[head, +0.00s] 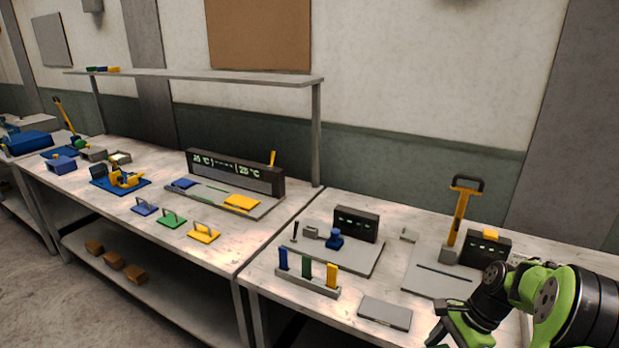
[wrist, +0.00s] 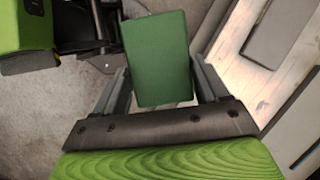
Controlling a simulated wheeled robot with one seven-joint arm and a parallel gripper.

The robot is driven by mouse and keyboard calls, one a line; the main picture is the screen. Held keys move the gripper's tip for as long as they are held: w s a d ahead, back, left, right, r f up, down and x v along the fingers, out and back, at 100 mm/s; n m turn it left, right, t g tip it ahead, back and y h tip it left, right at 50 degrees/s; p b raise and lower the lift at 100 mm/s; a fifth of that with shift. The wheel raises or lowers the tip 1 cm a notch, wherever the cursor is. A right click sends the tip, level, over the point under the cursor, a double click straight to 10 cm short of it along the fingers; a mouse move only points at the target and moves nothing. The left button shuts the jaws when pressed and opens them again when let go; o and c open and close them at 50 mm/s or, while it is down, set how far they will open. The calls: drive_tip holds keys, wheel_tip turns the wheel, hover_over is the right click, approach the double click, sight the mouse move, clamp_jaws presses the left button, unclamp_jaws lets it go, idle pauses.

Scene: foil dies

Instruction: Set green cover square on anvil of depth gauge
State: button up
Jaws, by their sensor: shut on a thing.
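My gripper (wrist: 160,78) is shut on a plain dark green block, which looks like the green cover (wrist: 158,50). The block sits between both fingers and sticks out past them, over the floor beside the bench. In the head view my gripper (head: 452,332) is low at the right, in front of the right bench, and the block cannot be made out there. What looks like the depth gauge is a grey plate (head: 355,262) with a dark display box (head: 356,223) and a blue-topped piece (head: 335,239). I cannot tell which part is its anvil.
A rack (head: 318,287) holds upright blue, green and yellow slabs in front of that plate. A flat grey box (head: 385,312) lies near the front edge. A yellow-levered device (head: 459,225) stands at the right. The left bench holds blue, green and yellow handled plates (head: 171,219).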

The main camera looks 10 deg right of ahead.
drive_tip(key=w+a+f+n+g+h, duration=0.2)
drive_tip(key=w+a+f+n, duration=0.2)
drive_tip(key=a+n, duration=0.4)
drive_tip(key=w+a+f+n+g+h, duration=0.2)
drive_tip(key=w+a+f+n, duration=0.3)
drive_tip(key=a+n, duration=0.4)
drive_tip(key=shift+w+a+f+n, duration=0.15)
drive_tip(key=shift+f+n, duration=0.15)
drive_tip(key=shift+f, duration=0.05)
